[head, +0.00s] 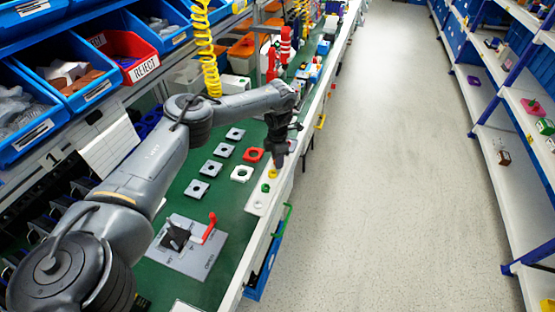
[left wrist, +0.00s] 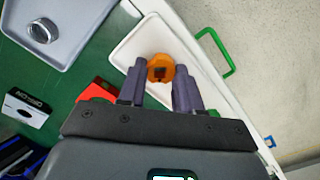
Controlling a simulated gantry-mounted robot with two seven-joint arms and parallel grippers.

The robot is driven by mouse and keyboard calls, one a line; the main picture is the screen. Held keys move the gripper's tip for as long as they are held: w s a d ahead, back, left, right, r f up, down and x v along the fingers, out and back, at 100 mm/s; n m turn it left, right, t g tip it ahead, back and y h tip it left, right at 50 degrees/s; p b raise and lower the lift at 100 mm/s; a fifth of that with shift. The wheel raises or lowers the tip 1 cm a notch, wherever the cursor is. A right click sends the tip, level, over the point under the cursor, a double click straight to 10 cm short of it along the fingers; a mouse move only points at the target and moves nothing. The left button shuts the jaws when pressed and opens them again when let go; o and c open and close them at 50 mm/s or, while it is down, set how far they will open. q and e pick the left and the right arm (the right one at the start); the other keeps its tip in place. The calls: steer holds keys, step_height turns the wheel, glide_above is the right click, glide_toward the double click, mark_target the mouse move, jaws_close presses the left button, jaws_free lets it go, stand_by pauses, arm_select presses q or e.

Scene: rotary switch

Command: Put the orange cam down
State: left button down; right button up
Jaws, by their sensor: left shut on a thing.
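The orange cam (left wrist: 160,68) is a small round piece with a dark square hole, held between the fingertips of my left gripper (left wrist: 160,82) over a white tray (left wrist: 132,50). In the head view the left gripper (head: 274,166) points down at the tray (head: 255,203) on the bench's right edge, with the cam (head: 272,174) at its tips. I cannot tell whether the cam touches the tray. A green piece (head: 265,187) sits just in front of it. My right gripper is not in view.
A grey switch base with a red handle (head: 210,228) is nearer. Blue bins line the left; the aisle floor is clear.

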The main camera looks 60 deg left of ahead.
arm_select(q)
steer(key=c, duration=1)
jaws_free()
steer(key=shift+c, duration=0.2)
steer(key=shift+r, duration=0.25)
step_height(320, 180, up, 12)
steer(key=p, duration=0.5)
steer(key=shift+f, duration=0.15)
